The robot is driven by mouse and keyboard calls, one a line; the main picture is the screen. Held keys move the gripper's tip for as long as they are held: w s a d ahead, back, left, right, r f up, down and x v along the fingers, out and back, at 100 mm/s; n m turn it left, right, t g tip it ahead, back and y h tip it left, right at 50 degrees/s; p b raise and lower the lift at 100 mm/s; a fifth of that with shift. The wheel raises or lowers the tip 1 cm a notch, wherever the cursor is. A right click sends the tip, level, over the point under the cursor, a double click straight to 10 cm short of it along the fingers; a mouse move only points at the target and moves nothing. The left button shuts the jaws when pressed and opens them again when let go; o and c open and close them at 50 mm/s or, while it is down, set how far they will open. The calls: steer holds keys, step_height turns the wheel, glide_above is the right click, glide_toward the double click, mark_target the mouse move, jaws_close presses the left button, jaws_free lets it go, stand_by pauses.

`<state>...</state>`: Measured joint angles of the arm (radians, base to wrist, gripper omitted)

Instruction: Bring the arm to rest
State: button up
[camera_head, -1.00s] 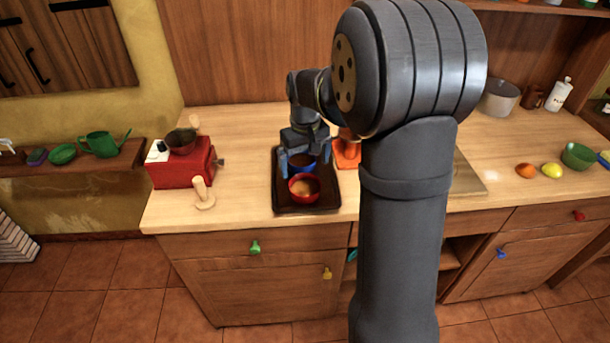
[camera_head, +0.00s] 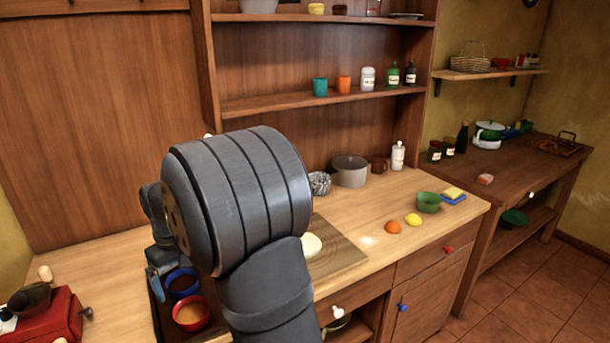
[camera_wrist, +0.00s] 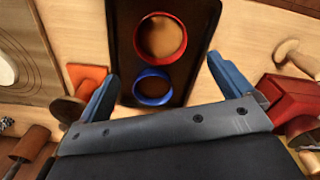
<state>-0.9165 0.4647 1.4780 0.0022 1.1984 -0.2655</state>
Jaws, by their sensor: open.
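My gripper (camera_wrist: 160,95) is open and empty in the wrist view, its blue fingers spread wide. Between and beyond the fingers is a dark tray (camera_wrist: 199,22) holding a red bowl (camera_wrist: 184,40) with brown contents and a blue bowl (camera_wrist: 153,99). In the head view, my gripper (camera_head: 160,282) is partly hidden behind my arm, just left of the blue bowl (camera_head: 183,294). The red bowl (camera_head: 191,328) stands in front of the blue one on the tray (camera_head: 163,328). My arm hides part of the tray.
A red box-shaped grinder (camera_head: 50,322) stands at the left. A wooden board (camera_head: 345,257) with a pale round piece (camera_head: 312,245) lies right of my arm. A grey pot (camera_head: 350,172), an orange (camera_head: 393,227), a lemon (camera_head: 413,219) and a green bowl (camera_head: 428,202) are further right. Shelves (camera_head: 320,100) rise behind.

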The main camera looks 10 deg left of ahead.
mark_target(193, 317)
step_height(193, 317, down, 10)
steer(key=shift+f, duration=0.2)
step_height(193, 317, up, 3)
steer(key=shift+f, duration=0.1)
steer(key=shift+r, duration=0.8)
